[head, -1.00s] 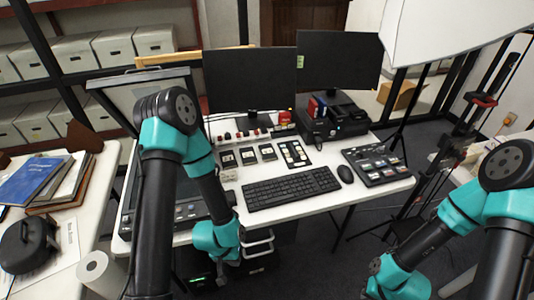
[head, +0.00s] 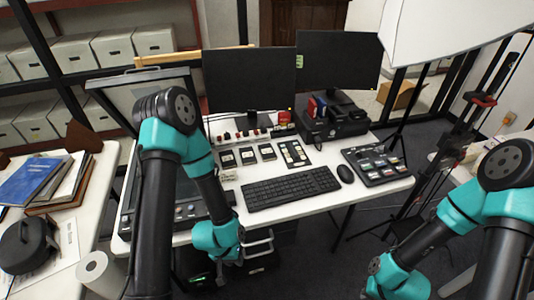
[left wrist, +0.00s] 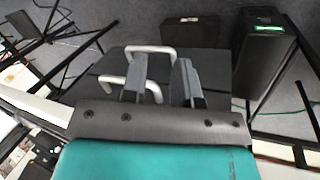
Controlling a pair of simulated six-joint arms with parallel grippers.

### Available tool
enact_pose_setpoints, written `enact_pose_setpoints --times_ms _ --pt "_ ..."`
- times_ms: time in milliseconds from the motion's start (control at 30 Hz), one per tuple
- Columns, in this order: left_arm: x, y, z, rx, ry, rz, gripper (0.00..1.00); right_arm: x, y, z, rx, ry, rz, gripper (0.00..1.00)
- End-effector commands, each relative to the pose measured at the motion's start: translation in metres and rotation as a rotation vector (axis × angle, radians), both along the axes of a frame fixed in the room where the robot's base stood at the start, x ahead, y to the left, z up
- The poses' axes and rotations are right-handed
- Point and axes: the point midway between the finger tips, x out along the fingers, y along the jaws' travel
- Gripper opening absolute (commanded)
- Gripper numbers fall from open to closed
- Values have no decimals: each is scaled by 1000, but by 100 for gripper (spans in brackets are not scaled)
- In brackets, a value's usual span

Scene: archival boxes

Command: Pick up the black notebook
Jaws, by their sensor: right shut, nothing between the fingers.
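I cannot pick out a black notebook for certain in either view. A stack with a blue book (head: 35,181) on top lies on the left table in the head view, with brown-edged volumes beside it. My left gripper (left wrist: 162,78) shows in the left wrist view with its two grey fingers apart and nothing held between them. It points down toward a dark drawer unit with pale handles (left wrist: 152,50). In the head view my left gripper is hidden or too dark to make out. My right arm is at the lower right, but its gripper is not visible.
The white desk (head: 305,206) holds a keyboard (head: 292,188), a mouse (head: 345,173), monitors and a button panel (head: 377,165). A black round-bodied object (head: 25,248) and a white roll (head: 92,266) are at the lower left. A black computer tower (left wrist: 262,60) stands on the floor.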

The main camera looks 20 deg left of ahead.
Motion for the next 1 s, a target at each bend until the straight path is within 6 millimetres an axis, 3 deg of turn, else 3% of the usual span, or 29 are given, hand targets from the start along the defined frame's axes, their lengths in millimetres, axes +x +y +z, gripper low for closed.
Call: enact_pose_setpoints --times_ms 67,733,1000 --pt "0 0 0 0 0 0 35 0 0 0 0 0 0 0" --pt "0 0 0 0 0 0 100 0 0 0 0 0 0 0" --pt "1 0 2 0 -3 1 100 0 0 0 0 0 0 0"
